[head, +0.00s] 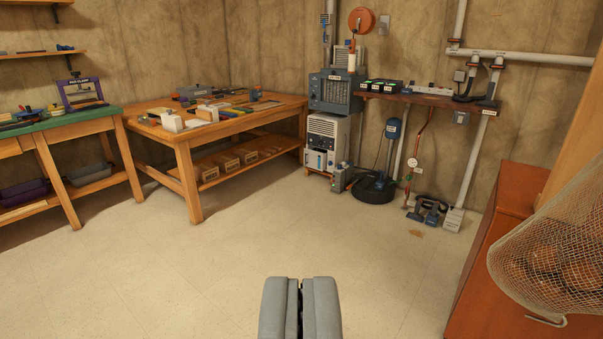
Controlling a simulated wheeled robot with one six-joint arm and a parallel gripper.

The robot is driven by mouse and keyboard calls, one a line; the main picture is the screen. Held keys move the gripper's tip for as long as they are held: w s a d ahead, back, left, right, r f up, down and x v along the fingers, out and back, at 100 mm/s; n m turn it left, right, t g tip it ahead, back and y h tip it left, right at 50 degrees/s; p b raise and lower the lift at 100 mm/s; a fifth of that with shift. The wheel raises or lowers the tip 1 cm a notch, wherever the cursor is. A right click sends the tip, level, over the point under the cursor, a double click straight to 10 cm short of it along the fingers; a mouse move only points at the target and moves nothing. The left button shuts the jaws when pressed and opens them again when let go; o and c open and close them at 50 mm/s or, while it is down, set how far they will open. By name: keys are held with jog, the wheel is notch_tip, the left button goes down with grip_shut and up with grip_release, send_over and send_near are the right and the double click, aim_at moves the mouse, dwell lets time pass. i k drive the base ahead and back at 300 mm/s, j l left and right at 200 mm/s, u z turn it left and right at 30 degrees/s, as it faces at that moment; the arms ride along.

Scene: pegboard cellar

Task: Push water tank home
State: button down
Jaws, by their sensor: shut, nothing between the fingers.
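A white appliance with a grille front (326,128) stands on a low wooden stand in the far corner, below a grey cabinet unit. In its lower front is a pale panel with a blue strip, seemingly the water tank (316,160). It is too small to tell how far the tank sits in or out. My gripper (300,284) is shut and empty at the bottom middle of the view. It is far from the appliance, with open floor between.
A wooden workbench (187,149) loaded with tools stands left of the appliance; a green-topped bench (75,124) is further left. A black-based blue pump (376,188) stands right of it. A reddish cabinet (482,255) and hanging net (555,250) crowd the right edge. The middle floor is clear.

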aim_at(315, 158)
jog(key=i, duration=3.95)
jog(key=i+j, duration=0.1)
jog(key=i, duration=1.85)
jog(key=l+z, duration=0.05)
jog(key=l, duration=0.05)
